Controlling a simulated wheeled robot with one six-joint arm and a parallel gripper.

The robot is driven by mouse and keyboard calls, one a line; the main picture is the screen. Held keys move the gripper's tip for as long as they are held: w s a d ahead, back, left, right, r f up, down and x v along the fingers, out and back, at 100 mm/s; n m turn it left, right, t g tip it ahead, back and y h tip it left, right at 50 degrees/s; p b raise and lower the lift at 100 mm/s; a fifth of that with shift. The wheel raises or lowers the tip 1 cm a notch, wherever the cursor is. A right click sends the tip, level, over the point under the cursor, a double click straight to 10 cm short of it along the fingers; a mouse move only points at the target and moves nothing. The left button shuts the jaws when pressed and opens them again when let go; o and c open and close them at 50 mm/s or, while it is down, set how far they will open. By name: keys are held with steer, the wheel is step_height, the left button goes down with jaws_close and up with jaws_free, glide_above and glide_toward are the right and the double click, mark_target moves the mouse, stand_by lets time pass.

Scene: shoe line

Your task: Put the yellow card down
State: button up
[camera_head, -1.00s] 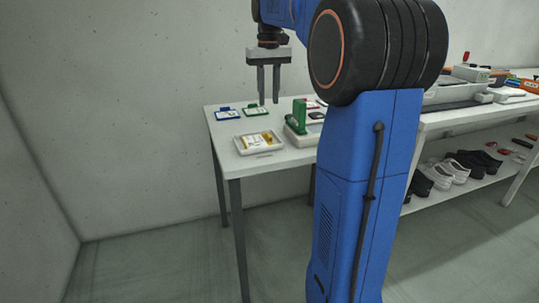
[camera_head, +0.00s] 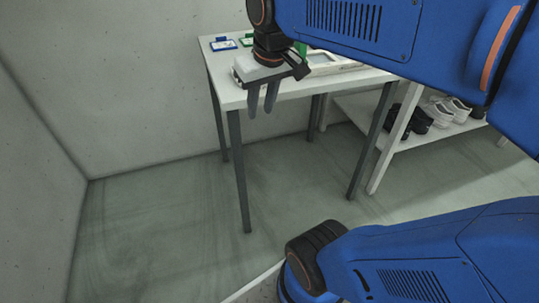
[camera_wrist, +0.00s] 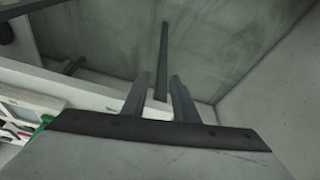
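My gripper (camera_head: 261,108) points down just in front of the white table's front edge, its two fingers apart. In the wrist view my gripper (camera_wrist: 160,78) shows a clear gap between the fingers with nothing held; a table leg shows behind it. I cannot make out a yellow card now. A pale tray (camera_head: 238,75) on the table is mostly hidden behind my gripper, so its contents do not show.
The white table (camera_head: 228,92) bears a blue-edged card (camera_head: 223,44) and a green-edged card (camera_head: 246,41) at the back. A green-handled device (camera_head: 302,47) is partly hidden. Shoes (camera_head: 455,108) lie on a shelf at right. Floor in front is clear.

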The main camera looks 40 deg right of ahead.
steer(key=s+a+f+t, duration=0.1)
steer(key=s+a+f, duration=0.2)
steer(key=s+f, duration=0.5)
steer(key=shift+f+n, duration=0.4)
steer(key=shift+f, duration=0.1)
steer(key=shift+s, duration=0.1)
